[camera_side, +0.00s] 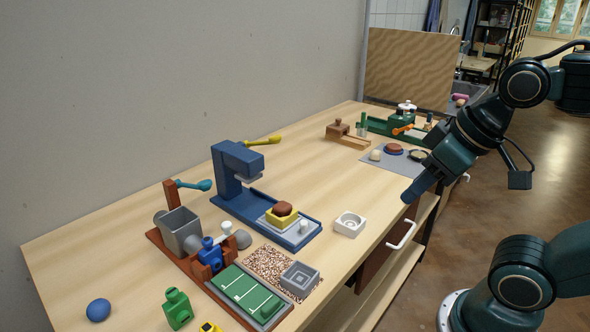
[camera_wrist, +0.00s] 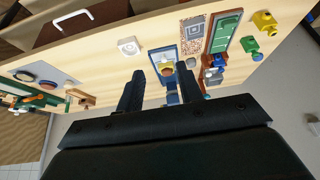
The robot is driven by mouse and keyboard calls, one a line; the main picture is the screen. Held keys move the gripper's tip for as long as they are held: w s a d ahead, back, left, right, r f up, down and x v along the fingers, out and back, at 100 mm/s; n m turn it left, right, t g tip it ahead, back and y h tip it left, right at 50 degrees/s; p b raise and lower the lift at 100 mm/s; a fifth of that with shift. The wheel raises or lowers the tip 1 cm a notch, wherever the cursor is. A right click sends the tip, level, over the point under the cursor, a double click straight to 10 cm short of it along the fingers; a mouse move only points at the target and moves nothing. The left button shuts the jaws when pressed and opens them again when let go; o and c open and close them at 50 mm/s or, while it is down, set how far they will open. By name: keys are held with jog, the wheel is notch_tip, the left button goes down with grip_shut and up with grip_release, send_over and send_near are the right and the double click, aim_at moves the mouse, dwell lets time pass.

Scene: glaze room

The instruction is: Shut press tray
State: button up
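The blue press (camera_side: 235,165) stands mid-table with a yellow lever (camera_side: 262,141) on its head. Its pale grey press tray (camera_side: 293,238) sits at the front part of the blue base (camera_side: 262,212), out from under the head. The tray carries a yellow mould (camera_side: 281,216) with a brown lump (camera_side: 283,208) in it and has a small white knob (camera_side: 304,227) at its front. In the wrist view the yellow mould (camera_wrist: 166,65) shows between my fingers, some way beyond them. My gripper (camera_side: 409,196) hangs to the right of the press, its fingers apart and empty in the wrist view (camera_wrist: 160,70).
A white square block (camera_side: 349,224) lies right of the tray. A grey-hopper machine (camera_side: 180,232) and a green-topped board (camera_side: 247,293) stand left of the press. A green device (camera_side: 385,128) and a grey mat (camera_side: 392,160) lie farther back. The table between is mostly bare.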

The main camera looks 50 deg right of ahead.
jog(key=shift+w+n, duration=0.25)
jog(key=shift+n, duration=0.05)
jog(key=c, duration=0.7)
jog(key=shift+w+f+n+g, duration=0.15)
jog(key=shift+w+n+g, duration=0.15)
jog(key=shift+w+n, duration=0.35)
jog(key=w+d+f+n+g+y, duration=0.1)
jog(key=w+d+f+n+y, duration=0.2)
jog(key=n, duration=0.7)
jog(key=w+d+f+n+g+y, duration=0.1)
jog(key=w+d+f+n+y, duration=0.2)
jog(key=w+d+f+n, duration=0.4)
jog(key=w+n, duration=0.3)
jog(key=shift+w+d+f+y, duration=0.25)
jog(key=shift+w+f+y, duration=0.05)
jog(key=shift+f, duration=0.1)
